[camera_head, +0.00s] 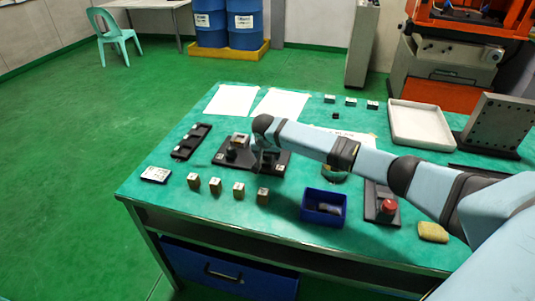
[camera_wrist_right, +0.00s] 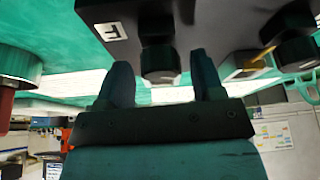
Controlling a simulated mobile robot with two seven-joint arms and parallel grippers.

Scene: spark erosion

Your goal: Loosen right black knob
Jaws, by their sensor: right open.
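The black fixture (camera_head: 284,166) lies on the green table under my right arm. Its left black knob (camera_head: 231,153) stands in front of a small metal-coloured block (camera_head: 240,139). The right black knob (camera_wrist_right: 160,60) shows in the right wrist view, between the fingertips of my right gripper (camera_wrist_right: 160,64). The gripper is open, with a visible gap on each side of the knob. I cannot tell whether the knob reaches fully between the fingers in depth. In the head view, my right wrist and gripper cover most of that knob. My left gripper is not in view.
Several small blocks (camera_head: 239,189) stand in front of the fixture. A black rack (camera_head: 192,142) lies to its left. A blue bin (camera_head: 324,207) and a red-button box (camera_head: 388,207) stand to the right. A white tray (camera_head: 420,125) is at the back right.

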